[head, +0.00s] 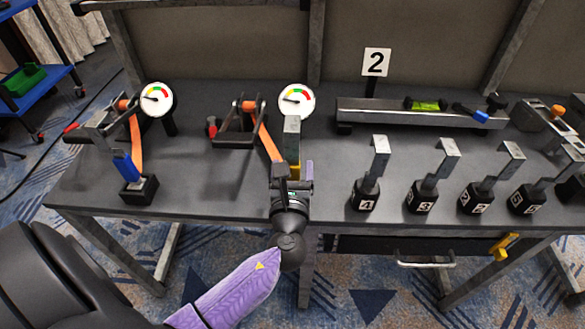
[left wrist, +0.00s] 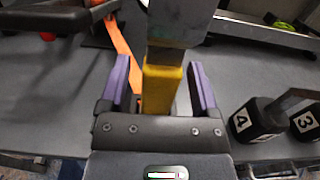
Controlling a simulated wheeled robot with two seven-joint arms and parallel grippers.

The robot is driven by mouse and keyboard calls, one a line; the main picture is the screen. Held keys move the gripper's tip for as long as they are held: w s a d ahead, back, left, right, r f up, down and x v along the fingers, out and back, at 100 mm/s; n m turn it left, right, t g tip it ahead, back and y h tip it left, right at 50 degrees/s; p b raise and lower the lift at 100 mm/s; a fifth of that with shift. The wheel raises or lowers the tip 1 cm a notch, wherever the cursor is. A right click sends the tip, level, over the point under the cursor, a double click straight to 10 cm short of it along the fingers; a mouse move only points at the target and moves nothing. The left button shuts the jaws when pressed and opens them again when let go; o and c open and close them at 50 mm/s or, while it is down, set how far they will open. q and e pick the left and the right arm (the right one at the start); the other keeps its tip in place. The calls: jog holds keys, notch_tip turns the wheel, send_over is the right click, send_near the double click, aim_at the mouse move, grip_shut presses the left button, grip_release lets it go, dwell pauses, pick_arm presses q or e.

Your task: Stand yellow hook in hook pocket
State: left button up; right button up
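The yellow hook (head: 292,140) stands upright near the front of the table, with a grey metal upper part and a yellow band lower down. In the left wrist view the hook (left wrist: 162,88) rises between my left gripper's two purple fingers. My left gripper (head: 293,172) is open around it, with a visible gap on each side. The hook's foot and any pocket under it are hidden by the gripper. An orange strap (head: 268,143) runs down from a ratchet towards the hook. My right gripper is not in view.
To the left, a blue hook (head: 127,168) stands in a black block (head: 139,190) beside another strap. Several black numbered blocks with metal hooks, including block 4 (head: 365,195), stand to the right. Two dial gauges (head: 157,99) and a metal beam (head: 420,113) are behind.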

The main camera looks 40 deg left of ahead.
pick_arm(q)
jog(key=shift+r, duration=0.15)
jog(key=p+v, duration=0.1)
jog(key=v, duration=1.1)
jog(key=shift+p, duration=0.3)
